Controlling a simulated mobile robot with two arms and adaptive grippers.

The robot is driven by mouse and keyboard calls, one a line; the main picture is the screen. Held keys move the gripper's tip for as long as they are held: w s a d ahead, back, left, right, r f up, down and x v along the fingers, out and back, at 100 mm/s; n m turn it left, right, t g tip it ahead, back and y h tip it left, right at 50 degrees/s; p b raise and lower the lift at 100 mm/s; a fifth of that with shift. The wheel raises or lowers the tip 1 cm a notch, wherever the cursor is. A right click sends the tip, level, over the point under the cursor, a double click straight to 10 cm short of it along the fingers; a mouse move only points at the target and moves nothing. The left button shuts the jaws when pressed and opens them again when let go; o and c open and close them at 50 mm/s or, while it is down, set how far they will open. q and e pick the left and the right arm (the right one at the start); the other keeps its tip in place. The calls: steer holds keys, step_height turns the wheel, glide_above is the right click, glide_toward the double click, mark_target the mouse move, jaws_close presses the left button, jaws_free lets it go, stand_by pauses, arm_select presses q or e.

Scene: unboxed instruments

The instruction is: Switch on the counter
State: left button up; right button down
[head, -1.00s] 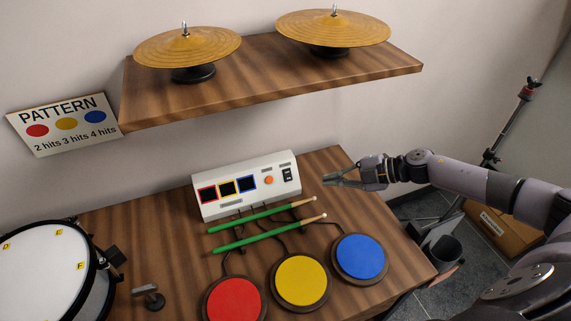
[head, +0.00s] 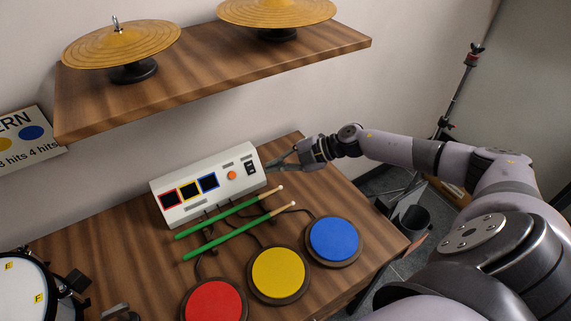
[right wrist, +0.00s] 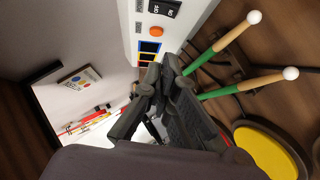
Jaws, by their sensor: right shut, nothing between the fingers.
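The counter (head: 222,190) is a white sloped box on the wooden table, with three dark displays framed red, yellow and blue. Near its right end are an orange button (head: 231,175) and a black rocker switch (head: 251,169). My right gripper (head: 270,166) is shut and empty at the counter's right end, close to the switch; contact cannot be told. In the right wrist view the fingertips (right wrist: 160,70) show in front of the counter (right wrist: 190,30), with the switch (right wrist: 164,8) at the top edge. My left gripper is not in view.
Two green drumsticks (head: 225,220) lie in front of the counter. Red (head: 214,302), yellow (head: 278,274) and blue (head: 334,239) pads stand nearer. A wooden shelf (head: 215,75) with cymbals hangs above. A drum (head: 22,290) is at the lower left.

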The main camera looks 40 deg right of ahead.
mark_target(251, 168)
steer(key=shift+w+a+f+b, duration=0.4)
steer(key=shift+w+f+b, duration=0.4)
steer(key=shift+w+b, duration=0.15)
steer(key=shift+w+a+f+b, duration=0.45)
steer(key=shift+w+f+b, duration=0.35)
steer(key=shift+b, duration=0.15)
steer(key=shift+w+a+f+b, duration=0.4)
steer(key=shift+w+f+b, duration=0.35)
steer(key=shift+w+b, duration=0.2)
steer(key=shift+f+p, duration=0.1)
steer(key=shift+p, duration=0.2)
steer(key=shift+w+f, duration=0.1)
steer(key=shift+f, duration=0.1)
steer(key=shift+r, duration=0.1)
